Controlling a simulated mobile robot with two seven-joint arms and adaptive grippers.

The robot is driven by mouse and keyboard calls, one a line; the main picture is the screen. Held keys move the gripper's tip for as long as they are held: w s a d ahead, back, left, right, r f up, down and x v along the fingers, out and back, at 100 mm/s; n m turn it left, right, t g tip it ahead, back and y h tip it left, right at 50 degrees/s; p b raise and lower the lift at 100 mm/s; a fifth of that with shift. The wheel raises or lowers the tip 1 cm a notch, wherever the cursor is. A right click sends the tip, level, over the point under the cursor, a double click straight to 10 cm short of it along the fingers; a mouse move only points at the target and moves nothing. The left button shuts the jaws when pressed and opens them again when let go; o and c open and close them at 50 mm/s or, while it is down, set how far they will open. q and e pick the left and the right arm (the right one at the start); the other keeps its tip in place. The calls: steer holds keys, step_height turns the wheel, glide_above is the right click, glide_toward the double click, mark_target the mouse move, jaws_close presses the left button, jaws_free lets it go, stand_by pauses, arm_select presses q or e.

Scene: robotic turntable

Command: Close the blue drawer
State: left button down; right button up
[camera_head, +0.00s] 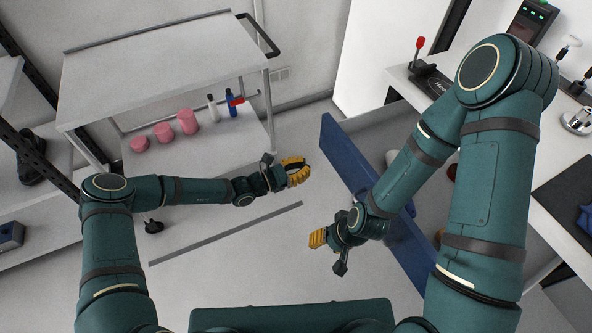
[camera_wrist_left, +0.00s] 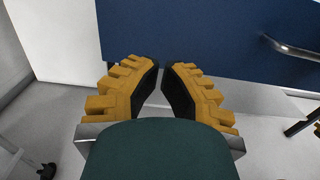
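The blue drawer (camera_head: 345,165) stands pulled out from the white workbench on the right, its long blue front facing the open floor. In the left wrist view the blue front (camera_wrist_left: 205,40) fills the top, with a metal handle (camera_wrist_left: 290,48) at the right. My left gripper (camera_head: 302,173) has yellow fingers and is in front of the drawer's far end, apart from it in the head view. Its fingertips (camera_wrist_left: 161,66) lean together with a small gap and nothing between. My right gripper (camera_head: 314,238) is left of the drawer's nearer part; its finger opening is unclear. My right arm hides part of the drawer.
A grey cart (camera_head: 165,65) at the back left carries pink cylinders (camera_head: 187,121) and small bottles on its lower shelf. The workbench (camera_head: 545,185) on the right holds devices.

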mark_target(334, 155)
arm_select(q)
steer(key=b+x, duration=0.1)
steer(key=x, duration=0.8)
steer(key=shift+b, duration=0.3)
arm_select(e)
steer(key=shift+w+f, duration=0.2)
steer(key=shift+f, duration=0.75)
steer(key=shift+d, duration=0.15)
